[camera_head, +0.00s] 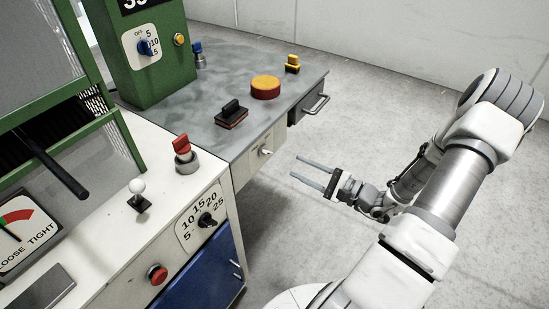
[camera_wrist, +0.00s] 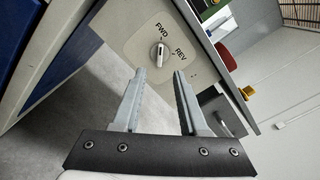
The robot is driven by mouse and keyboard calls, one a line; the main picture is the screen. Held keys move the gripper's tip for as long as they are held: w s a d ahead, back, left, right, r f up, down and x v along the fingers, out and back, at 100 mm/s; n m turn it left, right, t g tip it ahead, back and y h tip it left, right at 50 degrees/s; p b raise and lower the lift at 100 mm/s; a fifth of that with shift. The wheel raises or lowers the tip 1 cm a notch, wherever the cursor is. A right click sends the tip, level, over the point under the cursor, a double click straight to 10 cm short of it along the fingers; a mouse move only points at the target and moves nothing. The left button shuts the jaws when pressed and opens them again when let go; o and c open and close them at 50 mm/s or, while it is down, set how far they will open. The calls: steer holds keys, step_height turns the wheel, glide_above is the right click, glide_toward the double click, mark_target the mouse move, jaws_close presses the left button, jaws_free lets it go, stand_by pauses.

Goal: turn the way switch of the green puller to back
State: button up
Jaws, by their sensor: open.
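The way switch (camera_wrist: 160,55) is a small pale knob on a cream plate (camera_wrist: 135,32) marked FWD and REV. In the wrist view its bar stands nearly upright in the picture, with its upper end toward FWD. In the head view the switch (camera_head: 266,152) shows small on the front of the grey-topped bench, below the green puller's housing (camera_head: 165,75). My gripper (camera_head: 296,167) is open and empty, in front of the plate and a little right of the switch. In the wrist view the fingertips (camera_wrist: 159,72) lie either side of the switch's lower end, apparently short of it.
The grey bench top (camera_head: 225,85) holds a red-and-yellow button (camera_head: 265,87), a black-handled block (camera_head: 231,115) and a yellow switch (camera_head: 292,64). A drawer handle (camera_head: 317,104) sticks out at right. A white cabinet (camera_head: 110,262) stands at left. The floor before the bench is clear.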

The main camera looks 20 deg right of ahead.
mark_target(269, 154)
steer(key=b+x, duration=0.1)
steer(key=x, duration=0.8)
jaws_close()
